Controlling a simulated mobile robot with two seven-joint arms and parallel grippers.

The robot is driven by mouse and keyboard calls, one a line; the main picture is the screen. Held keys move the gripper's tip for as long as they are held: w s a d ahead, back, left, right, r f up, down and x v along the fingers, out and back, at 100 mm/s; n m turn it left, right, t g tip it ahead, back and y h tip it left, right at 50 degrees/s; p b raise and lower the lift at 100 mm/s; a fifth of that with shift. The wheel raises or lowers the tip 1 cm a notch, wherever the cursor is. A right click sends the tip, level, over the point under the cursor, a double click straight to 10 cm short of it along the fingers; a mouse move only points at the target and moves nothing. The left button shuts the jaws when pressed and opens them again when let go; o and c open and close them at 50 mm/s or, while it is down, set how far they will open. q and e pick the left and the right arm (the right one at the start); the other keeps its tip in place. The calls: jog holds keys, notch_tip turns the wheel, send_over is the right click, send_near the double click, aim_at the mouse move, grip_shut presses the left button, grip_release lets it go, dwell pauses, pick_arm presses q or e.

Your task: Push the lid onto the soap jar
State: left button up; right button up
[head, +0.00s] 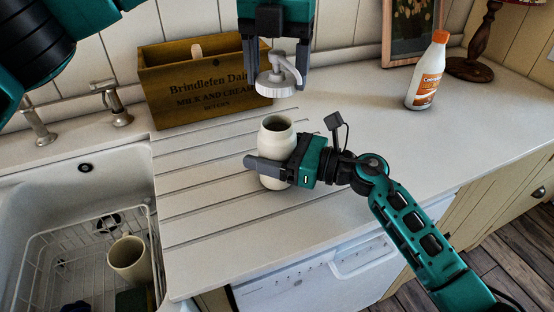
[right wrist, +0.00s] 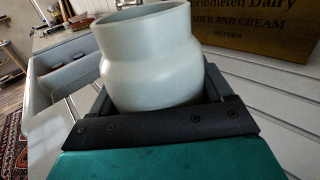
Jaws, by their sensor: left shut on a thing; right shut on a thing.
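The soap jar (head: 277,132) is a cream, rounded jar with an open mouth, upright over the grooved drainboard. My right gripper (head: 272,172) is shut around its lower body. In the right wrist view the jar (right wrist: 150,60) sits between the fingers, its open rim showing. Whether the jar touches the drainboard is hard to tell.
A wooden dairy crate (head: 200,85) stands behind the jar. A white bottle with an orange label (head: 427,75) and a lamp (head: 475,50) stand at the back right. The sink at left holds a rack (head: 60,240) with a mug (head: 130,260).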

aim_at(277, 51)
jog(key=c, duration=0.8)
pick_arm(q)
jog(key=shift+f, duration=2.5)
jog(key=shift+f, duration=0.1)
jog(key=shift+f, duration=0.8)
jog(key=shift+f, duration=0.65)
jog(key=o, duration=1.1)
jog(key=shift+r, duration=0.15)
notch_tip(277, 51, up, 12)
jog(key=shift+f, duration=0.1)
